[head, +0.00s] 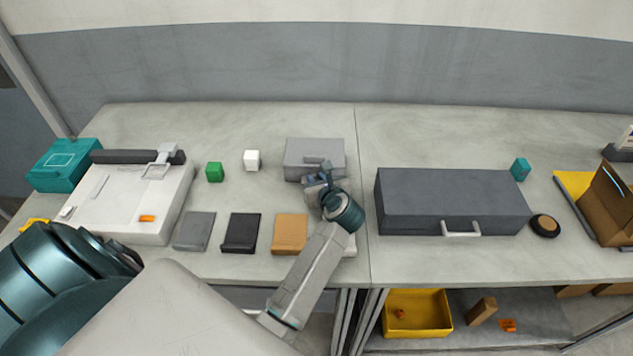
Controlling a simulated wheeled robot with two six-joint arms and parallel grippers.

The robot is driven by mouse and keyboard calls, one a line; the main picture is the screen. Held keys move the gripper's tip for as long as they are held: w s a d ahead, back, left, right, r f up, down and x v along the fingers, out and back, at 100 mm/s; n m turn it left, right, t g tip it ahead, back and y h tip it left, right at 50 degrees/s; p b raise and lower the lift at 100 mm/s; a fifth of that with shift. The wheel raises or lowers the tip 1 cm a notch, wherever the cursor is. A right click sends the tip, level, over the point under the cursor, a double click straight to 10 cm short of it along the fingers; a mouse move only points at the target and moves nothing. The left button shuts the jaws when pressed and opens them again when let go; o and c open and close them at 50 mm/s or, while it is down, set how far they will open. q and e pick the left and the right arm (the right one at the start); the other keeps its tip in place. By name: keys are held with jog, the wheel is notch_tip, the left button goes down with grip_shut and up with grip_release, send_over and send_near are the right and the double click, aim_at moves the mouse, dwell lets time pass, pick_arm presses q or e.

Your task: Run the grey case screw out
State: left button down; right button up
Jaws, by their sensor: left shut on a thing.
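The grey case (300,147) is a light grey box at the back middle of the worktop, left of the seam between the tables. My left gripper (318,169) is at the case's front right part, seen from above and behind. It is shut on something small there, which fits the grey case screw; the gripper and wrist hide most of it. I cannot tell how far the screw stands out. My right gripper is not in view.
Left of the case are a white block (252,160) and a green block (214,172). Grey, black and orange flat pieces (290,233) lie in front. A dark grey box (450,195) with a handle stands to the right. A white machine (120,205) is at left.

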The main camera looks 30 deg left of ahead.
pick_arm(q)
jog(key=c, duration=1.3)
grip_release()
